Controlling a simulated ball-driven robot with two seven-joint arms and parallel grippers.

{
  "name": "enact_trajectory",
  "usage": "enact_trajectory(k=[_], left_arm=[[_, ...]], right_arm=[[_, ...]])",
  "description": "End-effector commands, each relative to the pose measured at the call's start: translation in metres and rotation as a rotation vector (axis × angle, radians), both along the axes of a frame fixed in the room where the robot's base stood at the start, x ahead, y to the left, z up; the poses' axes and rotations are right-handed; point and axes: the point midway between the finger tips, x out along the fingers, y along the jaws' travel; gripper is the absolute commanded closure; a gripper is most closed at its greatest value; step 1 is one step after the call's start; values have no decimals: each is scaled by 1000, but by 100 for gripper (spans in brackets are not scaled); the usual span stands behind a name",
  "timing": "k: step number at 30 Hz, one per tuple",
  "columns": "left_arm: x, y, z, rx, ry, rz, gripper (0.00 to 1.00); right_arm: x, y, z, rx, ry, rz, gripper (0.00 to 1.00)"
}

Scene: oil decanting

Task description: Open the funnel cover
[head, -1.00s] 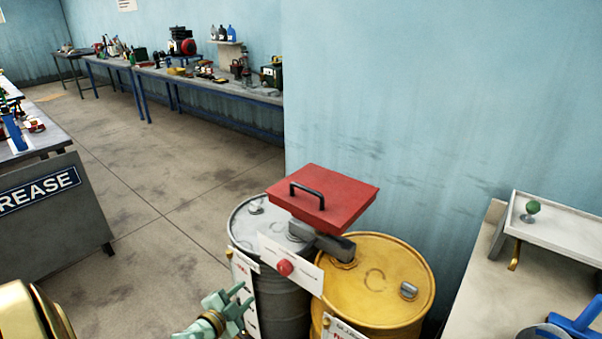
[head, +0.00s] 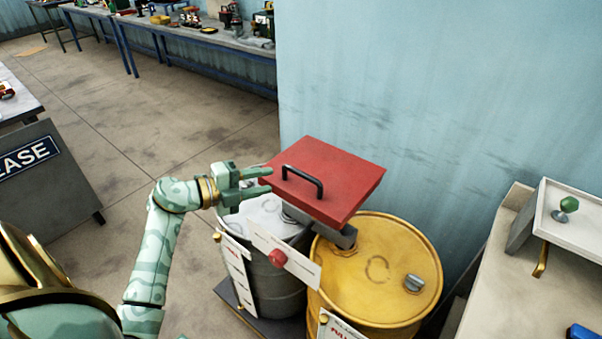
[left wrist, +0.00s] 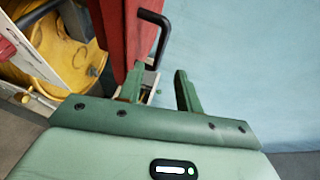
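The red square funnel cover (head: 345,179) lies shut over the drums, with a black bar handle (head: 303,181) on its top near the left edge. My left gripper (head: 268,180) is at the cover's left edge, its fingers open and pointing at the handle. In the left wrist view the open fingers (left wrist: 158,85) stand just short of the black handle (left wrist: 158,40), with the red cover (left wrist: 118,35) to the left. Nothing is between the fingers. My right gripper is out of view.
A grey drum (head: 275,285) and a yellow drum (head: 390,265) stand beneath the cover. A white tag panel with a red knob (head: 277,258) is in front. A bench with a white tray (head: 575,220) is at the right.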

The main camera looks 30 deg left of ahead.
Motion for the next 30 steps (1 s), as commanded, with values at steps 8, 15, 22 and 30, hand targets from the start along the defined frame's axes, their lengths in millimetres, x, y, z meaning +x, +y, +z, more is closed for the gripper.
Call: enact_trajectory(k=[8, 15, 22, 30], left_arm=[[61, -32, -14, -5, -2, 0, 65], [90, -46, -20, -2, 0, 1, 65], [94, -49, -19, 0, -1, 0, 65], [94, -49, -19, 0, -1, 1, 100]], right_arm=[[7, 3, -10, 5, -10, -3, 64], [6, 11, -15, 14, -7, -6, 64], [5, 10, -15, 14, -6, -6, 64], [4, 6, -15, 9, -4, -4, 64]])
